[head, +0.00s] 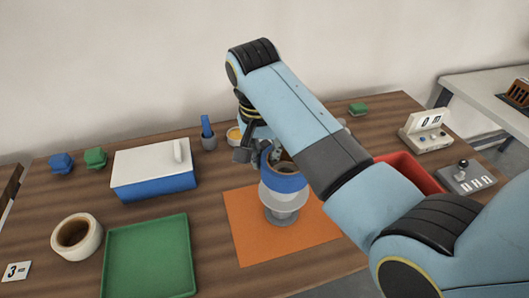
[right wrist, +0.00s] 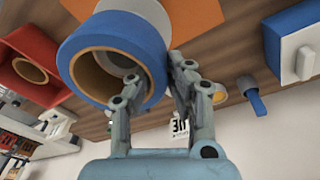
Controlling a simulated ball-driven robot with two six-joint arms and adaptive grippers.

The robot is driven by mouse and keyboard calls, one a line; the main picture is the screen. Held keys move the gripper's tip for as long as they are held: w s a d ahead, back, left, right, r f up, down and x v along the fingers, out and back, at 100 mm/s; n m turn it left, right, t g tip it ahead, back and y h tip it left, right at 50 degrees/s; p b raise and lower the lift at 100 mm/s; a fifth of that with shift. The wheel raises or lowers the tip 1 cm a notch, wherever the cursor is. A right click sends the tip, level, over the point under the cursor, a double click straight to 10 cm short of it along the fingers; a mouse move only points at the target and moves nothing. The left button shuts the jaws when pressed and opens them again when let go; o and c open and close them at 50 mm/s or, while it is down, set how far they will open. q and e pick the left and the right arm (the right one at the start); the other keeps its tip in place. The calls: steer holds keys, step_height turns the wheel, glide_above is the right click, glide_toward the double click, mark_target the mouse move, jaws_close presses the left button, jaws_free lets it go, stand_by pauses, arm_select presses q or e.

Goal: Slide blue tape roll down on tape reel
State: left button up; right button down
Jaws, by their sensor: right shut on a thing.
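The blue tape roll (head: 288,183), blue outside with a tan core, is at the top of the pale tape reel (head: 284,212), which stands on the orange mat (head: 245,222). My right gripper (head: 264,160) is at the roll's upper left side, partly hidden by my arm. In the right wrist view my right gripper (right wrist: 157,76) is shut on the wall of the blue tape roll (right wrist: 82,45), with one finger inside the core and one outside. The white reel (right wrist: 150,10) shows beyond the roll. I cannot tell how far the roll is over it. My left gripper is not in view.
A green tray (head: 150,255), a white tape roll (head: 90,240) and a blue box with a white lid (head: 155,180) are at left. A mortar with a blue pestle (head: 207,130) stands behind. A red bin (head: 412,172) lies right, partly behind my arm.

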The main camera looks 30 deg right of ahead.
steer(key=shift+f+b, duration=0.4)
steer(key=shift+f, duration=0.8)
steer(key=shift+r, duration=0.15)
stand_by(0.3)
steer(key=shift+r+p, duration=0.6)
steer(key=shift+r, duration=0.8)
steer(key=shift+f+b, duration=0.55)
steer(key=shift+f, duration=1)
stand_by(1.3)
steer(key=shift+r, duration=0.15)
steer(key=shift+r+p, duration=0.6)
steer(key=shift+r, duration=0.05)
steer(key=shift+w+r, duration=0.1)
steer(key=shift+r, duration=0.65)
